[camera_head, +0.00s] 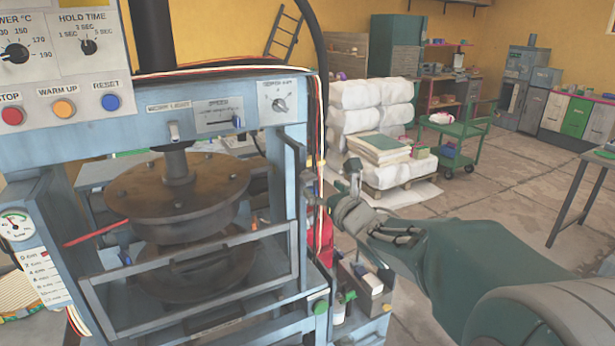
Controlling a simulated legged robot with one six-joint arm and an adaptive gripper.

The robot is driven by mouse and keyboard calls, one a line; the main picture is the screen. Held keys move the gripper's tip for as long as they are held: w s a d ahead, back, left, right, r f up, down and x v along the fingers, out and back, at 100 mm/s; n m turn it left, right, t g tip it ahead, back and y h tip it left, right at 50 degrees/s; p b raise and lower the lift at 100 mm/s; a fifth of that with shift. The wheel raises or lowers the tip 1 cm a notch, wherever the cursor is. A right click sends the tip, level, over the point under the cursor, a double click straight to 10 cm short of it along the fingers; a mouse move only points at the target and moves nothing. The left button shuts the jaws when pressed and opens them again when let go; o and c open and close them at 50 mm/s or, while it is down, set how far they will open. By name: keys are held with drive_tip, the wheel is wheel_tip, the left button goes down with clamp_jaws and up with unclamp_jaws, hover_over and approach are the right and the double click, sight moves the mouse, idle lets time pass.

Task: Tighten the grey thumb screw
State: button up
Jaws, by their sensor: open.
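The blue-grey plate press (292,200) fills the left half of the head view, with a round brown platen (180,190) behind its guard frame (190,290). My gripper (336,186) is open beside the press's right-hand upright, in front of the hoses and wires there. I see nothing between its fingers. I cannot pick out the grey thumb screw for certain; it may be small, or hidden by the gripper or the upright. I cannot tell whether the gripper touches the press.
The control panel (60,75) hangs close at the upper left. A side tray (355,325) with small items sits below my gripper. Behind stand white sacks (370,105) on a pallet and a green cart (455,130). A table (590,165) is at the right; open floor lies between.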

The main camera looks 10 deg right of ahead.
sight(311, 178)
drive_tip(key=x, duration=0.6)
drive_tip(key=shift+w+a, duration=0.15)
drive_tip(key=shift+w, duration=0.25)
drive_tip(key=shift+c, duration=0.3)
drive_tip(key=c, duration=1.1)
